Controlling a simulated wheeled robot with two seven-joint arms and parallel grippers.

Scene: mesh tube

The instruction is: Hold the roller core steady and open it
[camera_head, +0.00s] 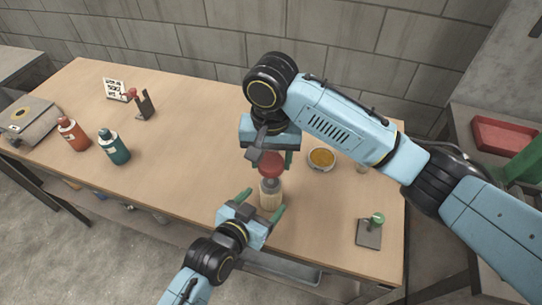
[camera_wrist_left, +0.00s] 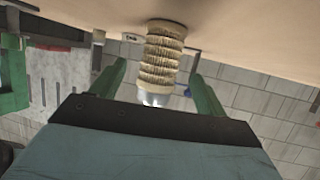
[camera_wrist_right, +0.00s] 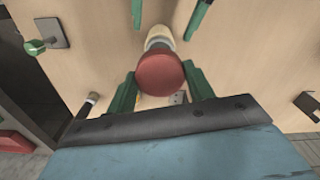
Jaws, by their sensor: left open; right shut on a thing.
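The roller core (camera_head: 271,196) stands upright on the table, a cream ribbed tube with a grey collar. A red cap (camera_head: 271,164) sits at its top. My right gripper (camera_head: 268,160) is above it, shut on the red cap; the cap also shows between the green fingers in the right wrist view (camera_wrist_right: 160,74). My left gripper (camera_head: 262,204) is open at the tube's near side, its fingers spread to either side. In the left wrist view the ribbed tube (camera_wrist_left: 161,58) lies between the fingers, with a gap on each side.
A bowl of orange contents (camera_head: 321,158) stands right of the tube. A grey plate with a green knob (camera_head: 369,232) is near the right edge. Red (camera_head: 72,134) and teal (camera_head: 114,147) bottles, a small black stand (camera_head: 146,105) and a sign (camera_head: 115,90) are at left. The table (camera_head: 190,130) between is clear.

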